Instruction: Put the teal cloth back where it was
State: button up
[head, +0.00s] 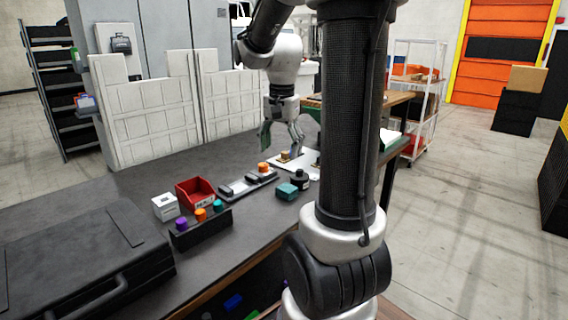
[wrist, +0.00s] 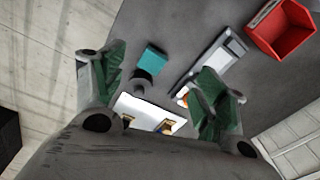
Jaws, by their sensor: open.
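The teal cloth (head: 287,191) is a small folded block on the dark grey bench top, near its right edge. It also shows in the wrist view (wrist: 152,58), beside a dark round bottle (head: 300,180). My gripper (head: 282,141) is open and empty, above a white plate (head: 309,171) with small brass-coloured pieces, farther back than the cloth. In the wrist view, my gripper's green-padded fingers (wrist: 165,95) stand wide apart, with the bottle and plate visible below between them. The cloth is not touched by the fingers.
A grey tray (head: 235,190) with dark parts lies left of the cloth. A red bin (head: 195,193), a white box (head: 165,206) and a black holder with coloured knobs (head: 205,231) stand farther left. A black case (head: 80,260) fills the near left. White panels (head: 150,115) stand behind.

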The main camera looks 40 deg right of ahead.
jog(key=s+a+r+n+t, duration=0.3)
jog(key=s+a+n, duration=0.7)
jog(key=s+n, duration=0.3)
jog(key=shift+s+a+t, duration=0.3)
jog(key=shift+s+a, duration=0.1)
jog(key=shift+s, duration=0.2)
